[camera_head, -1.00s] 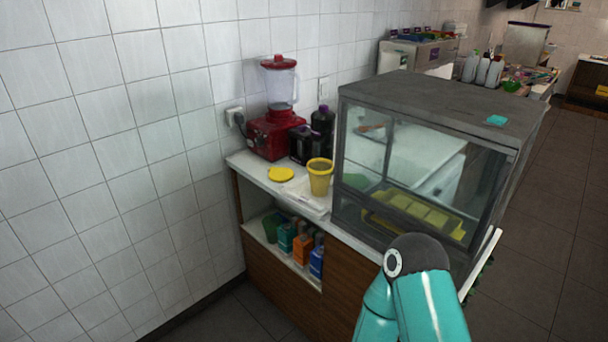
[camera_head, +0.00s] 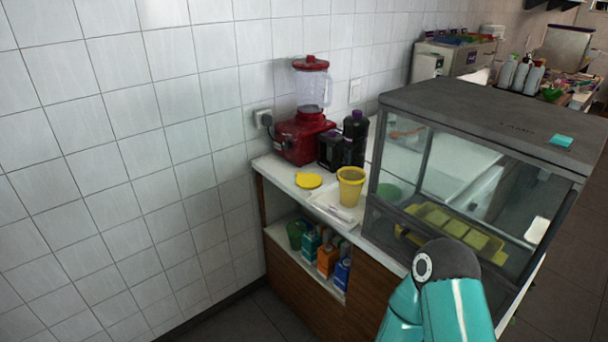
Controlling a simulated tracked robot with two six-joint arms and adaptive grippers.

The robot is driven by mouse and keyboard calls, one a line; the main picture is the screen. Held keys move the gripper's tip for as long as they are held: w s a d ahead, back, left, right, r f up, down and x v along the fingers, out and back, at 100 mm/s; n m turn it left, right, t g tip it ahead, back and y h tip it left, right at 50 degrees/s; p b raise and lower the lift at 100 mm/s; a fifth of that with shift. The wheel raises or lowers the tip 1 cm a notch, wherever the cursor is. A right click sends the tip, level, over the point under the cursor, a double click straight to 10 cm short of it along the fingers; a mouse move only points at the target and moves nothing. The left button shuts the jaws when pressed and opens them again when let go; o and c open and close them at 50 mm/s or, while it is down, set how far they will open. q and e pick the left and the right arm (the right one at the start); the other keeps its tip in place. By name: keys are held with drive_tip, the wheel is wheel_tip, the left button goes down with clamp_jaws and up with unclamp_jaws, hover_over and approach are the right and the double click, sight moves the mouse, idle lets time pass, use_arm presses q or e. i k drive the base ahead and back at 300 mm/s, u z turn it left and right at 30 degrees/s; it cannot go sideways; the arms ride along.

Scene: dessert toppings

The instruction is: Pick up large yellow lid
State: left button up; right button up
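A flat round yellow lid (camera_head: 308,180) lies on the white counter in front of the red blender. A yellow cup (camera_head: 350,186) stands upright to its right, apart from it, by a white tray. My teal arm with a dark joint shows at the lower right, in front of the glass case. No gripper fingers show in the head view, so neither gripper can be placed relative to the lid.
A red blender (camera_head: 306,112) and dark bottles (camera_head: 354,138) stand behind the lid. A glass display case (camera_head: 480,180) rises to the right of the cup. The white counter (camera_head: 283,171) ends at a front edge above a shelf holding several cartons (camera_head: 327,258). Tiled wall is at the left.

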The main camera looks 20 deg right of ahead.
sight(308, 181)
drive_tip(key=i, duration=1.25)
